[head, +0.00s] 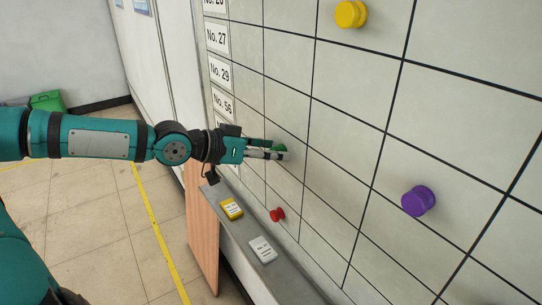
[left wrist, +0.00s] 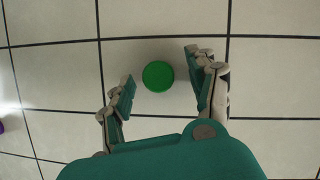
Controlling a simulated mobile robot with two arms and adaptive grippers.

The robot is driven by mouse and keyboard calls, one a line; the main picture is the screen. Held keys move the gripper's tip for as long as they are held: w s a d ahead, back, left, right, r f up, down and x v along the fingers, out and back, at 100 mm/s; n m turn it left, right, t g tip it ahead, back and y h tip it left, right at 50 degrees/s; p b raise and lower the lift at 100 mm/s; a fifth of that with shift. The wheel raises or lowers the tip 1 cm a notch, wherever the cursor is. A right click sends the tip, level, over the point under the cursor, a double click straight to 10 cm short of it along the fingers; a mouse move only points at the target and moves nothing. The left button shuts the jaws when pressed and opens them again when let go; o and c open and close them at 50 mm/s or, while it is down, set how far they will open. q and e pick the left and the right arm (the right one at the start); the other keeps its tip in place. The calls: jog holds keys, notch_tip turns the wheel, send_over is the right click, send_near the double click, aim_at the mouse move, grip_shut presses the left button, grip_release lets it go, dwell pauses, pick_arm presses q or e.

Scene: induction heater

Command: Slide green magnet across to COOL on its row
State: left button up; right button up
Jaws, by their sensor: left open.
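The green magnet (left wrist: 158,76) is a round disc on the white gridded board. In the left wrist view it sits between the two fingers of my left gripper (left wrist: 160,68), with a gap on each side. The gripper is open, and its fingers point at the board. In the head view the left gripper (head: 276,150) reaches the board from the left, and the green magnet (head: 282,148) shows partly behind its fingertips. No COOL label is readable in either view. My right gripper is not in view.
On the board are a yellow magnet (head: 351,14), a purple magnet (head: 419,201) and a red magnet (head: 277,215). Row labels such as No. 27 (head: 217,39) run down its left side. A ledge (head: 233,228) below holds a yellow item (head: 231,209) and a white item (head: 263,250).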

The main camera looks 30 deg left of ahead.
aim_at(333, 189)
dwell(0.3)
